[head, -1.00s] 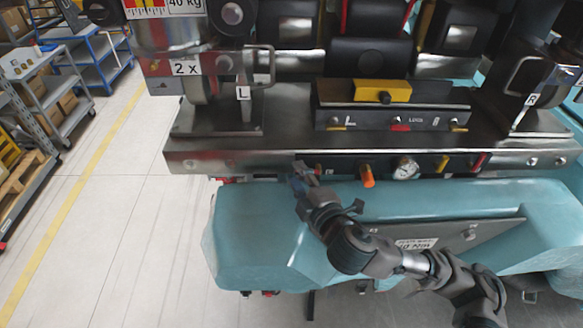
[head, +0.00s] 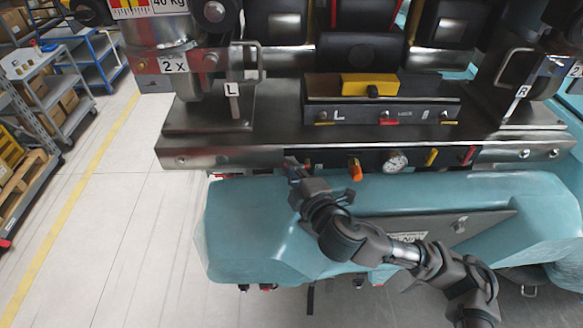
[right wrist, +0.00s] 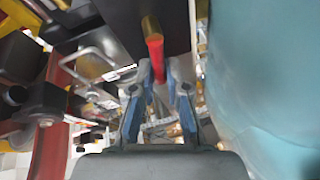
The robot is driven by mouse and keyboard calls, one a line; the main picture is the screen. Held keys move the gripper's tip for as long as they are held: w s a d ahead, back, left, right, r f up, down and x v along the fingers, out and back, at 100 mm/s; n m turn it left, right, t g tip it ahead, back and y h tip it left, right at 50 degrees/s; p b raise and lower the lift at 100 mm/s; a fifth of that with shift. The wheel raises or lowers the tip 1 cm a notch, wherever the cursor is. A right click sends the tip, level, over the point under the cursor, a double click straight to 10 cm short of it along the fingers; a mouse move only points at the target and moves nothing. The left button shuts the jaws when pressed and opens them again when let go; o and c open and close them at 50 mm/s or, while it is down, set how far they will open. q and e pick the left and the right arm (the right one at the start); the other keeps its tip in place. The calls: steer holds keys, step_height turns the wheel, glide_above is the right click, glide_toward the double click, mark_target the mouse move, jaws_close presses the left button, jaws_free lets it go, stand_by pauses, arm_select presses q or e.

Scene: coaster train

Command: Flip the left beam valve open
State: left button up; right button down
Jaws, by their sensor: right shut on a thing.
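My right gripper (head: 293,168) reaches the left end of the lower front panel of the machine. In the right wrist view, its fingers (right wrist: 162,88) are closed around a red lever (right wrist: 155,58) with a brass-coloured end. In the head view the gripper largely hides this lever. I cannot read a label beside it. On the upper panel marked L, LOCK and R, a yellow lever (head: 325,123) sits under the L, a red one (head: 391,122) in the middle and another yellow one (head: 449,122) at right. My left gripper is not in view.
An orange knob (head: 355,170), a pressure gauge (head: 396,161), a yellow lever (head: 432,157) and a red lever (head: 468,155) lie right of my gripper. A teal body (head: 245,225) juts out below the panel. Open floor and shelves (head: 45,95) are at left.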

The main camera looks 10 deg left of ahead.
steer(key=shift+w+d+f+n+h, duration=0.1)
steer(key=shift+d+f+n+h, duration=0.35)
steer(key=shift+n, duration=0.25)
steer(key=shift+d+f+n+h, duration=0.1)
steer(key=shift+f+n+h, duration=0.05)
steer(key=shift+n+h, duration=0.15)
steer(key=c, duration=1.2)
jaws_free()
steer(key=shift+d, duration=0.15)
steer(key=shift+d+r, duration=0.2)
steer(key=shift+d, duration=0.2)
steer(key=shift+s+d, duration=0.1)
steer(key=shift+s, duration=0.1)
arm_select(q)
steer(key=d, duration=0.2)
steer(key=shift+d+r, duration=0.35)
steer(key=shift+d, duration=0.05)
arm_select(e)
steer(key=v, duration=1.1)
steer(key=shift+s+d, duration=0.1)
steer(key=shift+d, duration=0.45)
